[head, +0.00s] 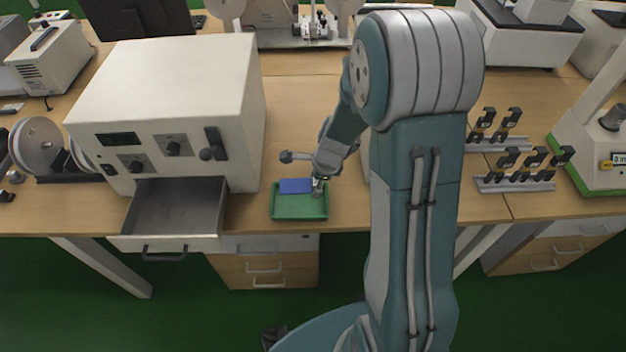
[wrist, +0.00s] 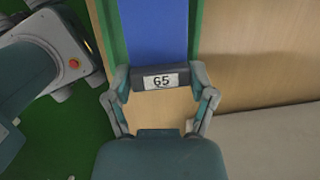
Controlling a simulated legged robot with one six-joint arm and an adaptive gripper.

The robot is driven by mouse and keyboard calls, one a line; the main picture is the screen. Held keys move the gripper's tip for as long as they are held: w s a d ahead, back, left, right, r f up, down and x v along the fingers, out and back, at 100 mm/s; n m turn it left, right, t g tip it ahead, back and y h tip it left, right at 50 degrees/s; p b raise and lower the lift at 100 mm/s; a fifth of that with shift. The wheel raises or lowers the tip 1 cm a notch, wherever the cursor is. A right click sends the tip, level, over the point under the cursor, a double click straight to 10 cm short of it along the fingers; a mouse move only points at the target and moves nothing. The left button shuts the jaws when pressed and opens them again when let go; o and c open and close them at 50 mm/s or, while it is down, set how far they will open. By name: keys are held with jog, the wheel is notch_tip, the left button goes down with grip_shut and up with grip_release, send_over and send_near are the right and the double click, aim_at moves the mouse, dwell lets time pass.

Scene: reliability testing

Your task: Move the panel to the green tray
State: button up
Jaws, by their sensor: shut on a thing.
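The panel (head: 296,186) is a blue flat piece over the back part of the green tray (head: 300,207), near the table's front edge. In the wrist view the blue panel (wrist: 153,30) has a dark grey end with a white label reading 65. My gripper (head: 318,187) is at the panel's right end. In the wrist view my gripper (wrist: 160,82) is shut on that grey end, one finger at each side. Green tray edges (wrist: 196,22) show along both sides of the panel. I cannot tell whether the panel rests on the tray bottom or hangs just above it.
A white instrument box (head: 175,100) with an open drawer (head: 165,243) stands left of the tray. Black clips on metal rails (head: 515,183) lie at the right. Bare wooden tabletop (head: 285,105) lies behind the tray.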

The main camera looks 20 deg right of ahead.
aim_at(315, 204)
jog(key=shift+x, duration=0.85)
jog(key=shift+s+d+f, duration=0.15)
jog(key=shift+f, duration=2.5)
jog(key=shift+s+f, duration=0.1)
jog(key=shift+f, duration=0.4)
jog(key=shift+o, duration=0.2)
jog(key=shift+o, duration=1.1)
jog(key=shift+f, duration=0.4)
jog(key=shift+o, duration=0.3)
jog(key=shift+f, duration=0.2)
jog(key=o, duration=0.9)
